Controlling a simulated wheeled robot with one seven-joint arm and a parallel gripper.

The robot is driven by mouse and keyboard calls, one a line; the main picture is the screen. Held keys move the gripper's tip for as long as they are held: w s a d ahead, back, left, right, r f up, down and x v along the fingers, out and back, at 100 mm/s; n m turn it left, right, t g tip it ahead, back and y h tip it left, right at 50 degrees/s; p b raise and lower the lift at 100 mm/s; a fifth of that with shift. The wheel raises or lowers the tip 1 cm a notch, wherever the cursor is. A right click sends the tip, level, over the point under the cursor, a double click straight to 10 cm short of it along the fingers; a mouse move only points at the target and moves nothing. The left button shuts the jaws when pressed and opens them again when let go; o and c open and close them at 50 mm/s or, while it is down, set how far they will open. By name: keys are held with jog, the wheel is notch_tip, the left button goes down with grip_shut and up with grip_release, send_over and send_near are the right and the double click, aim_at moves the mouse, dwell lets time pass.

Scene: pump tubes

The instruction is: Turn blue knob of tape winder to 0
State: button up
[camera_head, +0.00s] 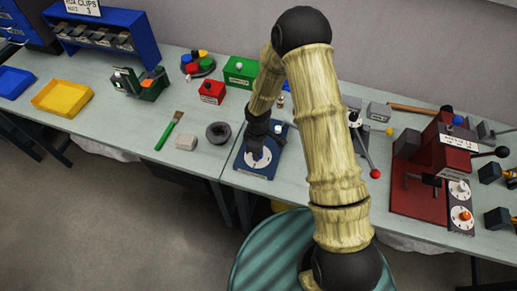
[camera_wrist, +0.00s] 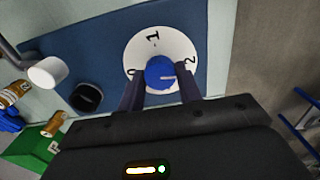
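The tape winder (camera_head: 246,178) is a flat blue base on the bench, partly hidden by my arm in the head view. In the wrist view its blue base (camera_wrist: 200,22) carries a white dial (camera_wrist: 136,50) marked 0, 1 and 2. The round blue knob (camera_wrist: 160,73) sits at the dial's centre, with a pale pointer line facing right, roughly toward the 2. My gripper (camera_wrist: 159,76) is over the dial, its dark fingers on either side of the knob with small gaps showing. It also shows above the dial in the head view (camera_head: 257,152).
A black round post (camera_wrist: 87,97) and a white-ended lever (camera_wrist: 46,72) stand near the knob. A grey ring (camera_head: 218,133) lies left of the winder. A red-balled lever (camera_head: 374,173) and a red machine (camera_head: 420,190) stand to the right.

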jog(key=shift+o, duration=0.8)
jog(key=shift+f+m+b, duration=0.15)
jog(key=shift+m+b, duration=0.35)
jog(key=shift+m, duration=1.4)
jog(key=shift+m+b, duration=0.6)
jog(key=shift+m, duration=1.2)
